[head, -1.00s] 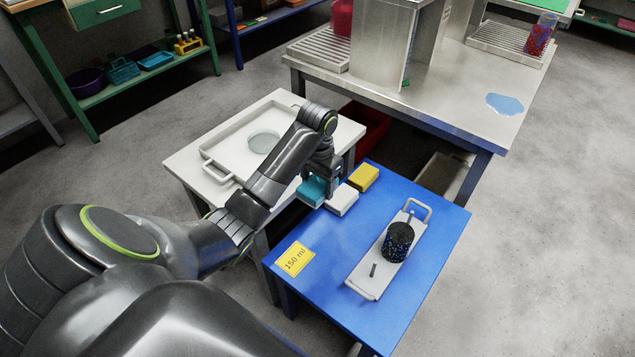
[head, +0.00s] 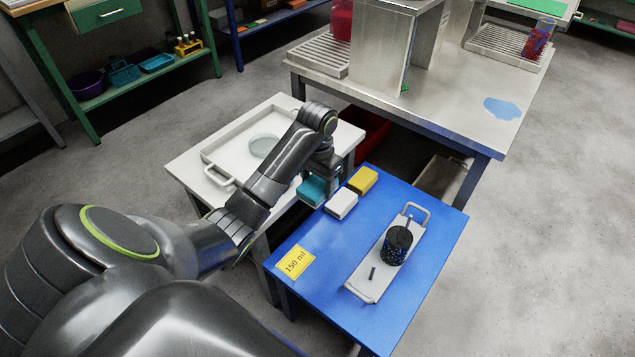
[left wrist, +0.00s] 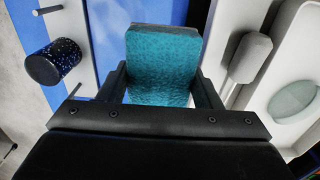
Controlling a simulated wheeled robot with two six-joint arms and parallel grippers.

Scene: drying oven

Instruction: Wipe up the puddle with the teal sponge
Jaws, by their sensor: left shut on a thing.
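The teal sponge (head: 311,190) is held between the fingers of my left gripper (head: 323,172), beside the white sponge at the blue table's left edge. In the left wrist view the teal sponge (left wrist: 162,68) fills the space between the two fingers of the left gripper (left wrist: 160,90). The head view does not clearly show how high it is above the table. The puddle (head: 502,108) is a flat light-blue patch on the steel bench at the upper right, well away from the gripper. My right gripper is not in view.
A white sponge (head: 341,204) and a yellow sponge (head: 362,180) lie on the blue table (head: 330,262). A light tray (head: 365,280) there bears a dark speckled cylinder (head: 396,244). A white tray (head: 215,152) with a round dish (head: 263,145) is left. Metal panels (head: 382,45) stand on the bench.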

